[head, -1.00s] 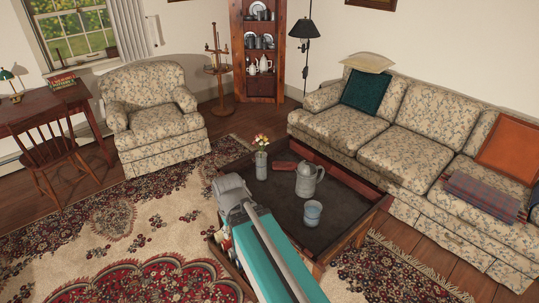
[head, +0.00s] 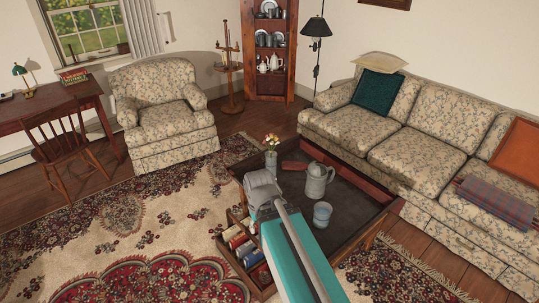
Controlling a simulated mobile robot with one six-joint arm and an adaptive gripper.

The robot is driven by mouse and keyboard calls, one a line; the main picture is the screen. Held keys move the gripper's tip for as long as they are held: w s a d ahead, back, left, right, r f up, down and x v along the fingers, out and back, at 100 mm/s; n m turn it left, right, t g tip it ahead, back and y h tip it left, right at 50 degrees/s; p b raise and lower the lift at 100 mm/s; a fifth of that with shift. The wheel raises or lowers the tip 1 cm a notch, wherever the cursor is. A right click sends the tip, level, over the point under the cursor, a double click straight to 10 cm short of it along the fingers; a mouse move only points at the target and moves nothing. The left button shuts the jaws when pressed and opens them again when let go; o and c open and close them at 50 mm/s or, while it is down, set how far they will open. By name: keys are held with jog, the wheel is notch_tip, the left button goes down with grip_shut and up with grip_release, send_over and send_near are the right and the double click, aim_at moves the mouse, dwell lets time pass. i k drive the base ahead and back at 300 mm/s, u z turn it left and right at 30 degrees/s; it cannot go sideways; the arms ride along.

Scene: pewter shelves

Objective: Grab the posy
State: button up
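The posy (head: 272,140) is a small bunch of pale yellow and pinkish flowers. It stands upright in a grey metal vase (head: 271,162) at the far left corner of the dark coffee table (head: 350,205). My arm reaches up from the bottom of the head view, and its grey end joint (head: 261,187) shows just below the vase in the picture. That joint covers part of the table's left edge. My gripper's fingers do not show, so I cannot see whether they are open or shut.
A lidded pitcher (head: 318,182), a blue-grey cup (head: 322,214) and a reddish-brown item (head: 294,166) sit on the table. Books (head: 236,238) stand in its lower shelf. A sofa (head: 411,157) is to the right, an armchair (head: 161,118) behind left. Rug floor at left is clear.

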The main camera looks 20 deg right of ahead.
aim_at(271, 136)
jog(key=z, duration=0.05)
jog(key=i, duration=1)
jog(key=u, duration=0.05)
